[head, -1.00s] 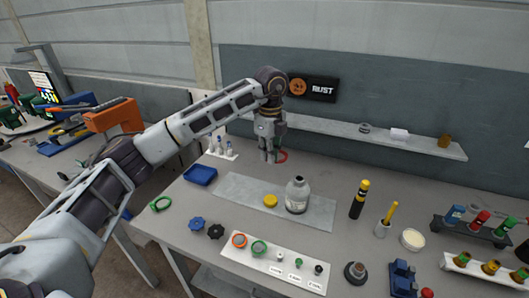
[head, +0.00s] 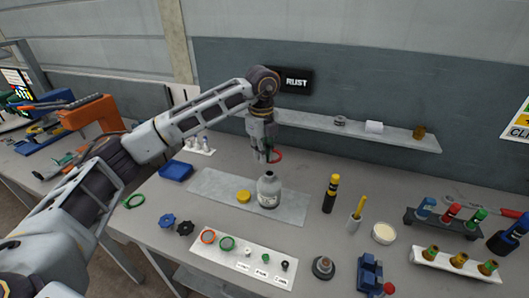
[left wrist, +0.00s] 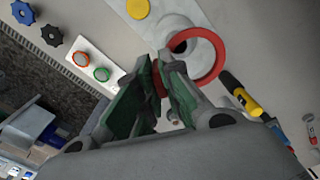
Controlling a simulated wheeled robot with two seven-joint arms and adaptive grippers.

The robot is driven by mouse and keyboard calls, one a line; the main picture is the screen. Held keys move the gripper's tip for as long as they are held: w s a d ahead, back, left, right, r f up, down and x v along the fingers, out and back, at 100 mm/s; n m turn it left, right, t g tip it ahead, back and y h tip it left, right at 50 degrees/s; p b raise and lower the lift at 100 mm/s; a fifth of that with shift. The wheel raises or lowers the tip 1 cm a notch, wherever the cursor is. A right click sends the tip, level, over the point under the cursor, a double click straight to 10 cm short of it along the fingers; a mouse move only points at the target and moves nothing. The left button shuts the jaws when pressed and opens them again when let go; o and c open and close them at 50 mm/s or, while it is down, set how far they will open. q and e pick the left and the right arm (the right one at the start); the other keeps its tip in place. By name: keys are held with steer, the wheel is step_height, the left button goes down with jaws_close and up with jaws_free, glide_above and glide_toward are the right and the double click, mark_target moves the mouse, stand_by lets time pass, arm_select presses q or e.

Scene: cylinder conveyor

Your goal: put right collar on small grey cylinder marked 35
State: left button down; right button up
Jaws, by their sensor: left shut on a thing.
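My left gripper (head: 266,156) is shut on a red collar (head: 277,155), a thin ring that sticks out to the right of its fingers. The collar is above the small grey cylinder (head: 268,191), which stands upright with a narrow dark-mouthed neck and a label too small to read. The left wrist view shows the fingers (left wrist: 156,75) on the collar's edge, with the red ring (left wrist: 209,79) overlapping the cylinder top (left wrist: 182,43). In the head view the collar is higher than the neck and apart from it. My right gripper is not in view.
The cylinder stands on a grey plate (head: 215,188) beside a yellow cap (head: 243,196). A black-yellow cylinder (head: 330,195) stands to its right. A shelf (head: 360,132) runs behind.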

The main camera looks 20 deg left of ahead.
arm_select(q)
steer(key=shift+s+a+m, duration=0.25)
steer(key=shift+a+m, duration=0.05)
steer(key=shift+a, duration=0.05)
steer(key=shift+d, duration=0.1)
stand_by(0.4)
steer(key=shift+f, duration=0.15)
steer(key=shift+f+b, duration=1.8)
steer(key=shift+f, duration=1.2)
steer(key=shift+f+b, duration=0.3)
steer(key=shift+f, duration=0.2)
